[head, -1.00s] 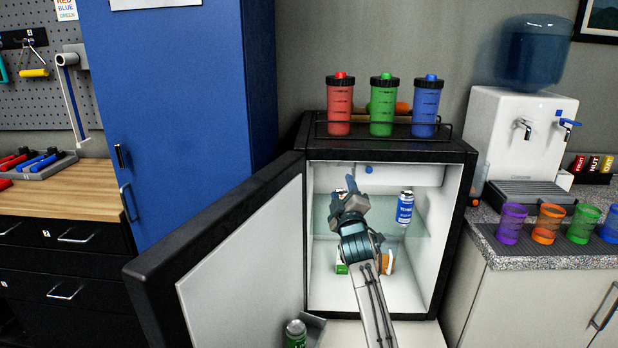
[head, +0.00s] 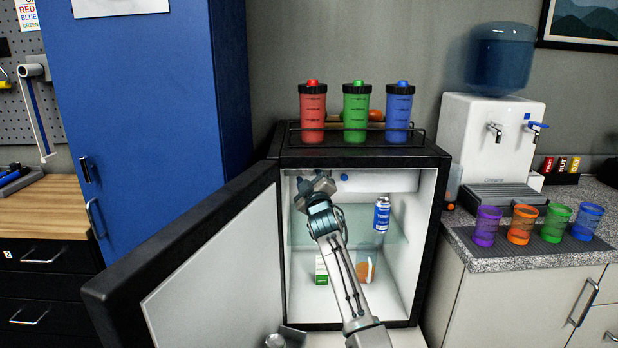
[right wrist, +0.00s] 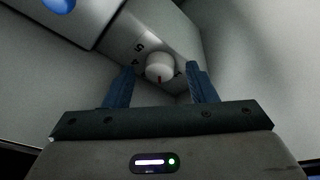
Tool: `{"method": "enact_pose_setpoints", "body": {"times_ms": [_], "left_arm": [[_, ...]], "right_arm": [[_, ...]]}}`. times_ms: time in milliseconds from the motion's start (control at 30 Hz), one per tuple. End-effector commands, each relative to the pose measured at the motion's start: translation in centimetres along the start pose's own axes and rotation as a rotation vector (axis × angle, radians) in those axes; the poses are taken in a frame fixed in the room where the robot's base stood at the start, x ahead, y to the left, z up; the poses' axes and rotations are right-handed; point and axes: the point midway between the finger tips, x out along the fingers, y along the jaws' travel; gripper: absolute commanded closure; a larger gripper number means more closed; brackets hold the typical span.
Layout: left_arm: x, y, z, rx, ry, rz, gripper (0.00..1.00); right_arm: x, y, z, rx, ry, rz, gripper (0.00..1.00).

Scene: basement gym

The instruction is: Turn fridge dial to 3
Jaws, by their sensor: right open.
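The fridge dial (right wrist: 160,67) is a round white knob on a pale panel inside the open fridge (head: 434,240). In the right wrist view, the digits 5 and 4 show to its left, and a dark mark is on its lower edge. A partly hidden mark sits at its right. My right gripper (right wrist: 162,84) is open, its blue fingers on either side of the dial. I cannot tell whether they touch it. In the head view, my right gripper (head: 316,184) is at the upper left of the fridge interior and hides the dial.
The fridge door (head: 215,270) stands open at the left. A blue round part (head: 343,177) is near my gripper. Red, green and blue shakers (head: 355,105) stand on top.

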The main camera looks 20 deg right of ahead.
Motion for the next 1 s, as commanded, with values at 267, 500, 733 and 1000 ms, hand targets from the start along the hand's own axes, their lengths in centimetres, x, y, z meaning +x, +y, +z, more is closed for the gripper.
{"method": "enact_pose_setpoints", "body": {"times_ms": [267,500,733,1000], "left_arm": [[-0.1,-0.06,-0.08,0.001,0.001,-0.001,0.49],[-0.11,-0.05,-0.03,0.001,0.0,-0.001,0.49],[-0.11,-0.03,0.06,0.001,-0.001,0.0,0.49],[-0.25,-0.02,-0.02,0.001,0.001,0.0,0.49]], "right_arm": [[0.36,0.02,0.0,-0.002,0.0,0.0,0.49],[0.34,0.01,0.01,-0.002,0.0,0.0,0.82],[0.34,0.0,0.02,-0.001,0.0,0.0,0.93],[0.33,-0.02,0.03,0.0,-0.001,0.0,0.93]]}}
